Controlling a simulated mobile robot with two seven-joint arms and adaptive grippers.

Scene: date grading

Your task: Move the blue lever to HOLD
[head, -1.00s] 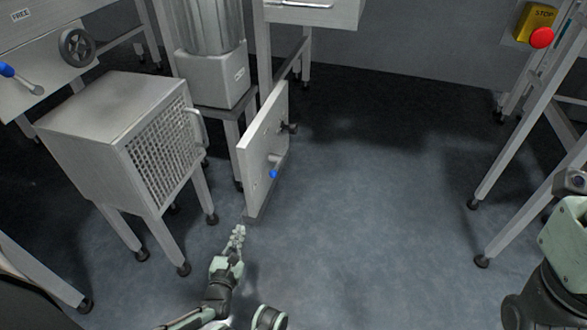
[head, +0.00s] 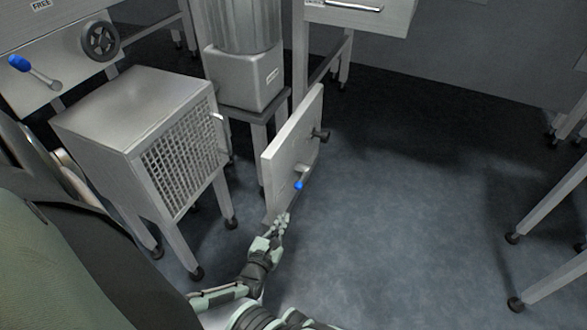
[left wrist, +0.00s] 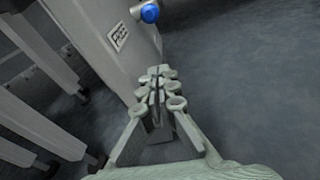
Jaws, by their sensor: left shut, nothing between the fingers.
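A blue-tipped lever (head: 299,185) sticks out low on the upright pale panel in the middle of the head view. Its blue knob also shows at the top of the left wrist view (left wrist: 150,13), beside a small label (left wrist: 118,36) too blurred to read surely. A second blue-ended lever (head: 36,72) is on the grey unit at upper left, below a plate reading FREE. My left gripper (head: 282,220) is shut and empty, by the panel's near lower edge, below the lever and apart from its knob. The fingertips meet in the left wrist view (left wrist: 158,78). My right gripper is out of view.
The pale panel (head: 282,140) also carries a dark knob (head: 321,134). A mesh-sided cabinet (head: 130,110) on legs stands left of it. A dark handwheel (head: 100,41) is at upper left. Open floor (head: 400,210) lies right of the panel, with table legs at far right.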

